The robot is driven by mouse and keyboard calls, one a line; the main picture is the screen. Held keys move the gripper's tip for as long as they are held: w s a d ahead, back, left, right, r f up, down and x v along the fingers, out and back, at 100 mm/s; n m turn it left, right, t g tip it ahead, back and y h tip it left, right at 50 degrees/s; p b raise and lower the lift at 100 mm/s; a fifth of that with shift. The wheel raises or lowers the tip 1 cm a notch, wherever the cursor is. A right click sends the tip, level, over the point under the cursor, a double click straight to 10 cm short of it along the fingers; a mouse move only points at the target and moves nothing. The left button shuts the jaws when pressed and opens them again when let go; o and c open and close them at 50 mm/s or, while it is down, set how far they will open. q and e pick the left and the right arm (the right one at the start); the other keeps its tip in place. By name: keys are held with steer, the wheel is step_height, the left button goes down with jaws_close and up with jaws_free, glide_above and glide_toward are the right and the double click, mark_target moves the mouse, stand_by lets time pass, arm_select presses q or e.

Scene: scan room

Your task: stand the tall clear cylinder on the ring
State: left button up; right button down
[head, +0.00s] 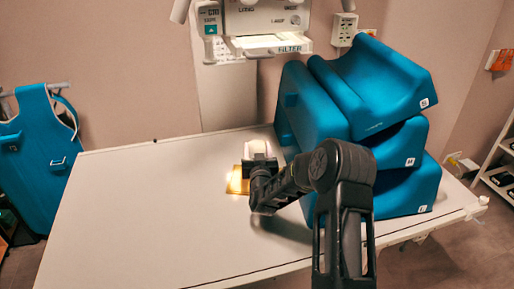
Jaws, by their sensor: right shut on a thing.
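My right gripper (261,166) reaches over the table from the front right and points away from me. It is shut on a pale, see-through-looking thing (257,148), which I take for the tall clear cylinder. The gripper and wrist hide its lower part, so I cannot tell whether it touches anything below. A shiny gold-coloured plate (236,183) lies on the table just left of and under the gripper. I cannot make out the ring; the arm may hide it. My left gripper is not in view.
Large teal foam blocks (313,107) are stacked on the table close to the right of my gripper. The white table (150,205) is clear on the left. A filter unit (268,45) hangs behind. A teal apron (42,150) hangs far left.

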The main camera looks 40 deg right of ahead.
steer(key=shift+r, duration=0.15)
steer(key=c, duration=0.6)
jaws_free()
steer(key=shift+f, duration=0.2)
steer(key=shift+o, duration=0.2)
steer(key=shift+r, duration=0.1)
steer(key=shift+r, duration=0.1)
steer(key=b+v, duration=0.3)
steer(key=v, duration=0.9)
